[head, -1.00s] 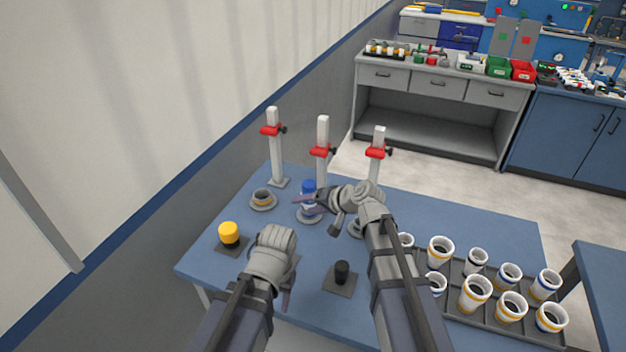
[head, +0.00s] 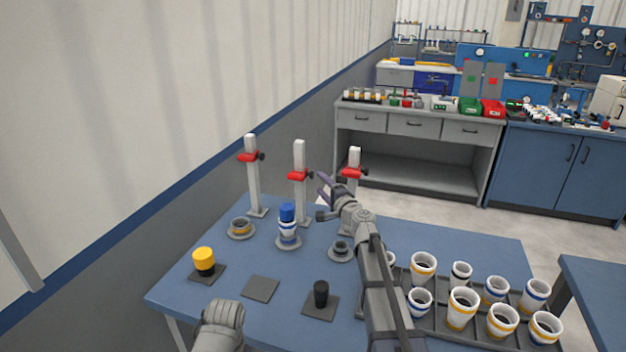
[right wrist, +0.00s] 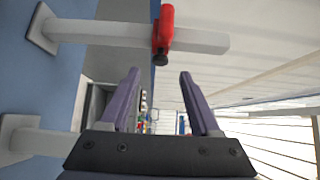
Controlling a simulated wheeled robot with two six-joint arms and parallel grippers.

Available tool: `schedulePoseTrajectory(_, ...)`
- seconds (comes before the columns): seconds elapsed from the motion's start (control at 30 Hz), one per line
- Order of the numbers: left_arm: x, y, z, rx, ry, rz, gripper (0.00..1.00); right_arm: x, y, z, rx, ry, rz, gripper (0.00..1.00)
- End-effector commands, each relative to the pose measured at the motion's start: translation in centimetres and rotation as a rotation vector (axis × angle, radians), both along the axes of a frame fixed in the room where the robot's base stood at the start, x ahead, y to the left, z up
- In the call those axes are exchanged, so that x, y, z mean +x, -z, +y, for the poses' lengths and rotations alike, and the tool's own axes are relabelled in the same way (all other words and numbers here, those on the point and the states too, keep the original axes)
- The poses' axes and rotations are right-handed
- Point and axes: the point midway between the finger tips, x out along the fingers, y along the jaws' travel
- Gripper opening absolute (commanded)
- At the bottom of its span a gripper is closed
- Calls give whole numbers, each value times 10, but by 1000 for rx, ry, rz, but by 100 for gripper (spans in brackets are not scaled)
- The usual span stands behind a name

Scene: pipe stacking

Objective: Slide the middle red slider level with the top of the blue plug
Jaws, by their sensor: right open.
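Three pale posts stand in a row, each with a red slider. The middle red slider (head: 298,176) sits high on the middle post (head: 300,205), above the height of the blue plug. The blue plug (head: 287,211) tops a white, blue-banded cup on a saucer in front of that post. My right gripper (head: 324,184) is open and empty, raised just right of the middle post. In the right wrist view a red slider (right wrist: 163,32) is beyond and above the open fingers (right wrist: 158,76), not between them. Only my left arm's wrist shows; its fingers are out of view.
The left slider (head: 249,157) and right slider (head: 350,172) flank the middle one. A yellow plug (head: 204,259), a black plug (head: 320,292) and a bare mat (head: 260,288) are in front. A tray (head: 440,328) of cups is at right. A wall runs behind.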

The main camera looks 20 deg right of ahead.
Motion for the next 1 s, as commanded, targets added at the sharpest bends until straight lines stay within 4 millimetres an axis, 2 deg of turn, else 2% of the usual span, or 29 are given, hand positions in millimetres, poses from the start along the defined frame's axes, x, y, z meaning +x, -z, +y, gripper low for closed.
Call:
schedulePoseTrajectory(0.03, 0, 0, 0, 0, 0, 0, 50, 10, 0, 1, 0, -1, 0, 63)
schedulePoseTrajectory(0.33, 0, 0, 0, 0, 0, 0, 50, 54, 0, 10, -1, -2, 0, 63)
schedulePoseTrajectory(0.43, 0, 0, 0, 0, 0, 0, 50, 60, 0, 12, -1, -2, 0, 63)
schedulePoseTrajectory(0.67, 0, 0, 0, 0, 0, 0, 50, 60, 0, 13, -1, -1, 0, 63)
schedulePoseTrajectory(1.0, 0, 0, 0, 0, 0, 0, 50, 60, 0, 12, -1, -1, 0, 27)
